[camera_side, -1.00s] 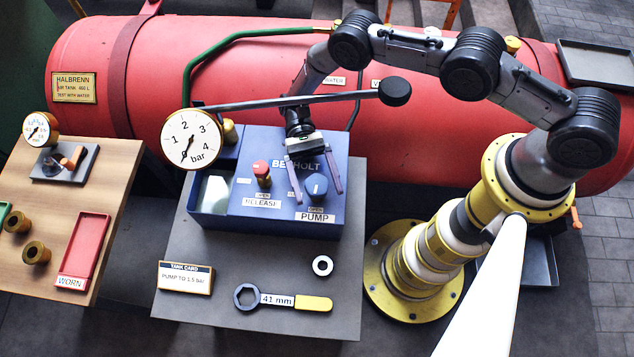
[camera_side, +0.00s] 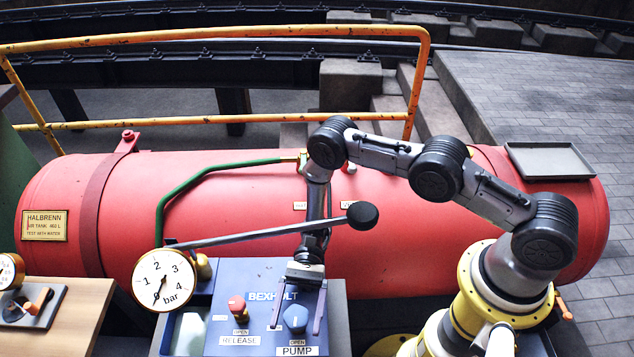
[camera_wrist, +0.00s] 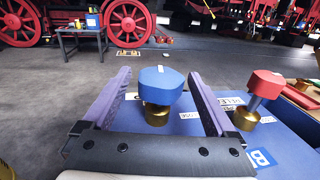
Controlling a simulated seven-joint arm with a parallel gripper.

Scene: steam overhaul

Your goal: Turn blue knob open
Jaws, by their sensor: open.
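The blue knob (camera_side: 295,319) sits on the blue Bexholt pump box (camera_side: 262,285), above the PUMP label. In the wrist view the blue knob (camera_wrist: 161,86) stands on a brass stem, between the two purple fingers. My gripper (camera_side: 297,330) is open and its fingers straddle the knob, one on each side. In the wrist view my gripper (camera_wrist: 158,88) shows a gap on both sides of the knob. An OPEN label lies by the knob.
A red release knob (camera_side: 237,305) stands left of the blue knob. A long black-ended lever (camera_side: 280,231) crosses above the box. A pressure gauge (camera_side: 163,280) is at left, with its needle near zero. The red tank (camera_side: 400,230) lies behind.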

